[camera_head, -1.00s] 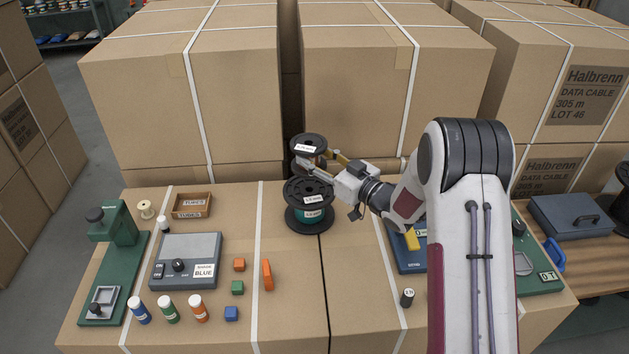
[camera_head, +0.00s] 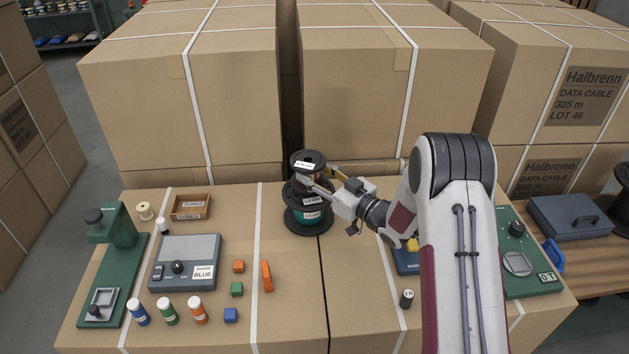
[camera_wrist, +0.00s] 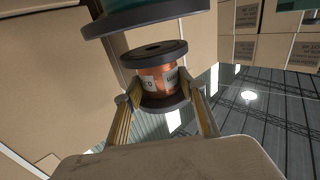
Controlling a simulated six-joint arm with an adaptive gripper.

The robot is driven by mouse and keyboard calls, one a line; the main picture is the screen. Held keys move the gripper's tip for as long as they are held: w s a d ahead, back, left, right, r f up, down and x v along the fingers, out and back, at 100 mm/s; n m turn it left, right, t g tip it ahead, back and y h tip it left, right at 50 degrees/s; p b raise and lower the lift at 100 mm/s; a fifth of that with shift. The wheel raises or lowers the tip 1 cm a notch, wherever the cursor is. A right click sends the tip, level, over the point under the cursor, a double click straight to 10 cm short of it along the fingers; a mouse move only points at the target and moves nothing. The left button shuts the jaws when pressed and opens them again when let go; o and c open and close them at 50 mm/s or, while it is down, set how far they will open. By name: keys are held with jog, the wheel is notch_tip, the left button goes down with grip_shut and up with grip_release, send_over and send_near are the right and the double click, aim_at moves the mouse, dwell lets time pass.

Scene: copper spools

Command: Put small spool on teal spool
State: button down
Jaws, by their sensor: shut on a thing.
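The small spool (camera_head: 307,158) has black flanges, and in the wrist view its copper winding (camera_wrist: 158,80) and a white label show. My gripper (camera_head: 325,178) is shut on it, with one finger on each side in the wrist view (camera_wrist: 165,105). The teal spool (camera_head: 309,217) stands upright on the carton top, with large black flanges and a white label. The small spool is upright over the teal spool's top flange, slightly toward the back. In the wrist view a gap shows between the small spool and the teal spool (camera_wrist: 150,12). The head view hides whether they touch.
Tall cartons (camera_head: 395,90) stand close behind the spools. A grey scale-like box (camera_head: 185,262), several small bottles and coloured blocks lie to the left. A blue device (camera_head: 405,262) sits under my arm at right. The carton top just in front of the teal spool is clear.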

jog(key=shift+f, duration=1.2)
jog(key=c, duration=1.2)
grip_release()
jog(key=shift+f, duration=0.2)
jog(key=shift+c, duration=0.2)
jog(key=shift+r, duration=0.1)
jog(key=v, duration=1.2)
jog(key=shift+w+r, duration=0.1)
jog(key=shift+r, duration=0.05)
